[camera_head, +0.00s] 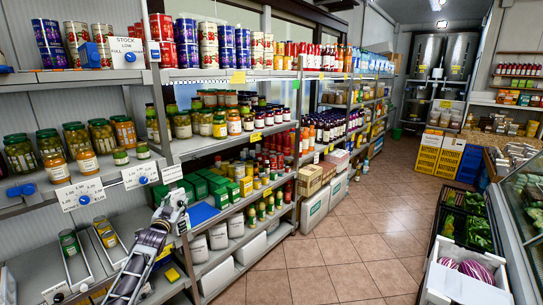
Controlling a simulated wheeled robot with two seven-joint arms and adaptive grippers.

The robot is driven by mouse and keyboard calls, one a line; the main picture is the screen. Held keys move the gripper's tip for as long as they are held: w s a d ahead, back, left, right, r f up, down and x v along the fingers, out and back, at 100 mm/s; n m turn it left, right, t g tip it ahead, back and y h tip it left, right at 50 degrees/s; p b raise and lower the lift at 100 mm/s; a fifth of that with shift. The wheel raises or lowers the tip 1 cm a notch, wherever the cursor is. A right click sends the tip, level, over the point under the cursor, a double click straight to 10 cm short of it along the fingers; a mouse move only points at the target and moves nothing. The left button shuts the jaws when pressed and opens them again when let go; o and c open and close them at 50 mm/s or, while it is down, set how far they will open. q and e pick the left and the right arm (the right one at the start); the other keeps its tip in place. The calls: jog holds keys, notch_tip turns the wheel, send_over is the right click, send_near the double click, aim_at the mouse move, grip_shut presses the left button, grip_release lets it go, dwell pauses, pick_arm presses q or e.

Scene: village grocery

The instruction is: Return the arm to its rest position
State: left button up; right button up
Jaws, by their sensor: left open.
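My left arm comes in from the lower left of the head view. My left gripper (176,203) is at its upper end, open, in front of the shelf unit at the left. It shows small, and I see nothing held between its fingers. It overlaps the lower shelf in the picture, beside a blue panel (203,213); I cannot tell whether they touch. My right gripper is not in view.
Shelves of jars (87,137), cans (187,45) and green boxes (218,185) line the left side. A tiled aisle (335,240) is clear in the middle. Black crates (468,222) and a glass counter (525,205) stand right. Yellow crates (428,150) stand farther back.

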pick_arm(q)
jog(key=s+d+f+g, duration=0.15)
jog(key=s+f, duration=0.35)
jog(key=f, duration=0.8)
jog(key=s+d+f+g, duration=0.1)
jog(key=s+f+g, duration=0.35)
jog(key=f, duration=0.85)
jog(key=s+d+f, duration=0.1)
jog(key=s+f, duration=0.6)
jog(key=f, duration=0.6)
jog(key=s+d+f+g, duration=0.3)
jog(key=s+f+g, duration=0.1)
jog(key=s+f, duration=1.45)
jog(key=s+d+f+g, duration=0.2)
jog(key=s+f, duration=0.2)
jog(key=s, duration=1)
jog(key=s+d+f+g, duration=0.2)
jog(key=s+f, duration=0.3)
jog(key=s, duration=0.8)
jog(key=s+d+f+g+h, duration=0.1)
jog(key=s+f, duration=0.4)
jog(key=s, duration=0.9)
jog(key=shift+s+d+f+n+g, duration=0.25)
jog(key=shift+s+d+n+g, duration=0.15)
jog(key=shift+g, duration=0.5)
jog(key=shift+w, duration=0.1)
